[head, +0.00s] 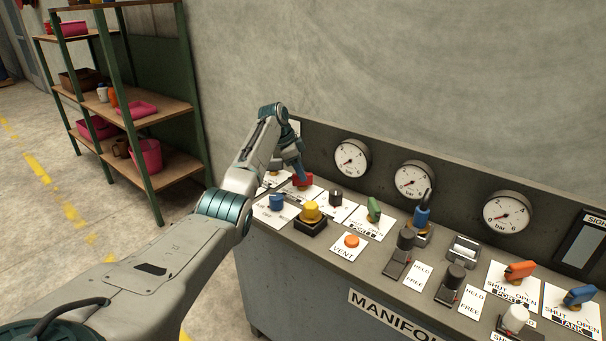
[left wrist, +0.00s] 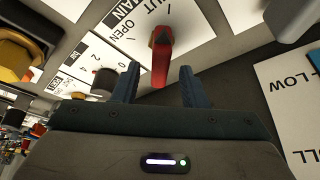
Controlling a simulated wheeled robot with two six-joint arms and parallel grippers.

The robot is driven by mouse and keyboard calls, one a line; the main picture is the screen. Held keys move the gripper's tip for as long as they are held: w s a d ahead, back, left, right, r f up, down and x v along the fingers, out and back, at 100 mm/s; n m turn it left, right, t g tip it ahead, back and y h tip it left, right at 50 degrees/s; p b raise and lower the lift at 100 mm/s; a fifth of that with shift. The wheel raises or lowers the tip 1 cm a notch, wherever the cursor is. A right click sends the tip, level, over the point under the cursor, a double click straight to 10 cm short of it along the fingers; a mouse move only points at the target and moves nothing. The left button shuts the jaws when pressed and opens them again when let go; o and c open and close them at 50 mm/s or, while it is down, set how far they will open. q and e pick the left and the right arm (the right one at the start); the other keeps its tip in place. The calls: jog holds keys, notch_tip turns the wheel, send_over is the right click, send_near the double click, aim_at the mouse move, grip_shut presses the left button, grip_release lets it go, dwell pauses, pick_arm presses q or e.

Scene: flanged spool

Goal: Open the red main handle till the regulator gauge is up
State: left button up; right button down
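The red main handle (head: 303,180) sits on a white label at the left end of the panel. In the left wrist view, the red handle (left wrist: 162,58) lies beside the printed words SHUT and OPEN. My left gripper (head: 299,170) is over it, with its blue fingers pointing down. In the wrist view, the fingers of my left gripper (left wrist: 160,70) are apart, one on each side of the handle, with gaps visible. Three round gauges stand on the back board: left (head: 352,158), middle (head: 415,180) and right (head: 507,212). I cannot tell which is the regulator gauge. My right gripper is out of view.
Close by are a blue knob (head: 277,202), a yellow knob (head: 310,212), a dark knob (head: 336,197), a green handle (head: 374,210) and an orange vent button (head: 352,241). Levers and orange and blue handles stand farther right. A shelf (head: 150,107) stands at the left.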

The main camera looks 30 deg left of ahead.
pick_arm(q)
jog(key=shift+x, duration=1.25)
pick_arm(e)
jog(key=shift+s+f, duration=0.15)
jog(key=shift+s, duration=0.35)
pick_arm(q)
grip_shut()
